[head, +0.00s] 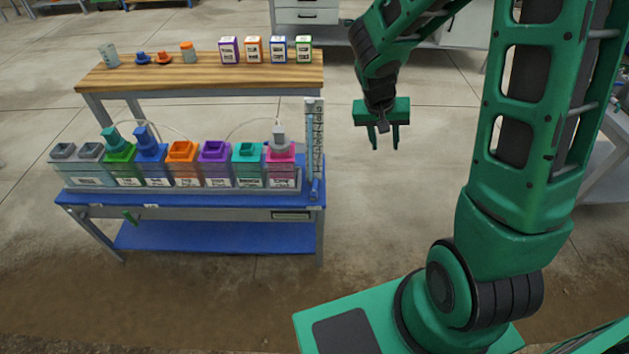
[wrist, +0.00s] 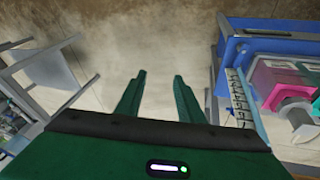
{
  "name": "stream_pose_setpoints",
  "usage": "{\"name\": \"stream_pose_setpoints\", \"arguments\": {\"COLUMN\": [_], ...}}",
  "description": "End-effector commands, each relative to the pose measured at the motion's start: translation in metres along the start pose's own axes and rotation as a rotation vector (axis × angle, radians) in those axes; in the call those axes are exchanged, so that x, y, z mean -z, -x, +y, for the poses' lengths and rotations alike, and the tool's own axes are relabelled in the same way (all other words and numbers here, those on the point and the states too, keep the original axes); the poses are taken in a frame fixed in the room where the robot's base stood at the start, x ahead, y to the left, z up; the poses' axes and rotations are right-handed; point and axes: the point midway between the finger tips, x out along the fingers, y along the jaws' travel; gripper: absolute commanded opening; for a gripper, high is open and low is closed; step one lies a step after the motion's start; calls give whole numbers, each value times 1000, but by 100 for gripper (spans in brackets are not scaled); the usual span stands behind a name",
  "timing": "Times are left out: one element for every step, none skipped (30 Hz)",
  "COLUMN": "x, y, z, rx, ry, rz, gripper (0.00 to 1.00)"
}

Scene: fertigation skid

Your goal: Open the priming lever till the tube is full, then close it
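My gripper (head: 383,143) hangs in free air to the right of the skid, fingers pointing down, open and empty. In the wrist view its two fingers (wrist: 160,76) are apart with only floor between them. An upright clear tube (head: 310,140) with a numbered scale (head: 319,140) stands at the skid's right end; the scale also shows in the wrist view (wrist: 239,97). The fill level in the tube is too small to tell. A small blue fitting (head: 314,188) sits at the tube's foot.
The blue skid bench (head: 225,200) carries a row of coloured tanks, some topped with pumps, with thin hoses above. A wooden-topped table (head: 190,76) behind holds labelled cartons (head: 253,48) and small caps. Floor right of the skid is clear.

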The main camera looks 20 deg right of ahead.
Motion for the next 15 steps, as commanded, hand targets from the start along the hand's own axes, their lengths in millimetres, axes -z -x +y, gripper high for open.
{"name": "stream_pose_setpoints", "arguments": {"x": [2, 3, 4, 4, 4, 3, 2, 0, -2, -4, -7, -11, -13, -15, -19], "y": [-14, -21, -29, -36, -43, -51, -57, -63, -71, -76, -81, -86, -90, -93, -97], "z": [-22, -34, -50, -63, -76, -93, -106, -119, -135, -147, -158, -172, -181, -189, -200], "rx": [10, 19, 31, 43, 54, 71, 85, 98, 117, 131, 145, 162, 175, 187, 201], "ry": [13, 18, 21, 24, 26, 28, 29, 29, 29, 27, 26, 24, 22, 20, 16], "rz": [9, 19, 32, 41, 48, 59, 66, 72, 79, 85, 89, 92, 96, 99, 100], "gripper": [34, 34, 34, 34, 34, 34, 34, 34, 34, 34, 34, 34, 34, 34, 34]}}
